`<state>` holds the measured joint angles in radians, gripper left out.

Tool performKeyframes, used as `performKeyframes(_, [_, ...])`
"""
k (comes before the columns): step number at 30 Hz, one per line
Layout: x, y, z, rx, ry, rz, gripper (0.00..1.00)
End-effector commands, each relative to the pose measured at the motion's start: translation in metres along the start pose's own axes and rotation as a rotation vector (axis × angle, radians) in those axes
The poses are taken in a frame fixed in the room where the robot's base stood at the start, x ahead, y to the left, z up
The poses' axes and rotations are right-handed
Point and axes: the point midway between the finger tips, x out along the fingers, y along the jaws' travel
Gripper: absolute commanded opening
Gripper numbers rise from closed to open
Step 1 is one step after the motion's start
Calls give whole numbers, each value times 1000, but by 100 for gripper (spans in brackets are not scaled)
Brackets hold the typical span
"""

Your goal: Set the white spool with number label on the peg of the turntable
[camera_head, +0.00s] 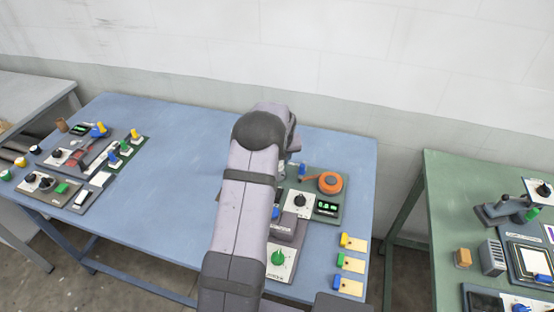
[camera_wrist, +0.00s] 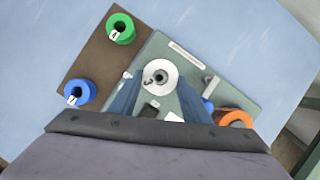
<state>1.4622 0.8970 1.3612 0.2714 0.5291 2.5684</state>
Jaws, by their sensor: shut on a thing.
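The white spool (camera_wrist: 166,68) shows in the wrist view, seen from above, with a dark centre hole and a small marked label on its near left side. My gripper (camera_wrist: 160,83) is shut on it, with a bluish finger on each side. The spool is over a grey-green plate (camera_wrist: 152,50). I cannot tell whether it touches the plate. The turntable and its peg cannot be made out. In the head view my arm hides the spool and the gripper.
In the wrist view a green spool (camera_wrist: 112,23) and a blue spool (camera_wrist: 82,86) stand on a brown board (camera_wrist: 92,58). An orange round part (camera_wrist: 235,117) is at right. In the head view, the blue table (camera_head: 180,190) carries control panels at left; its middle is bare.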

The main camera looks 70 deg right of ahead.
Motion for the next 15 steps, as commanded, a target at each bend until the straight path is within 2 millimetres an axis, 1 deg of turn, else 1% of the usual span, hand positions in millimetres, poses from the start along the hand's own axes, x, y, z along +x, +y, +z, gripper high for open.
performKeyframes(15, [15,0,-7,0,1,0,22])
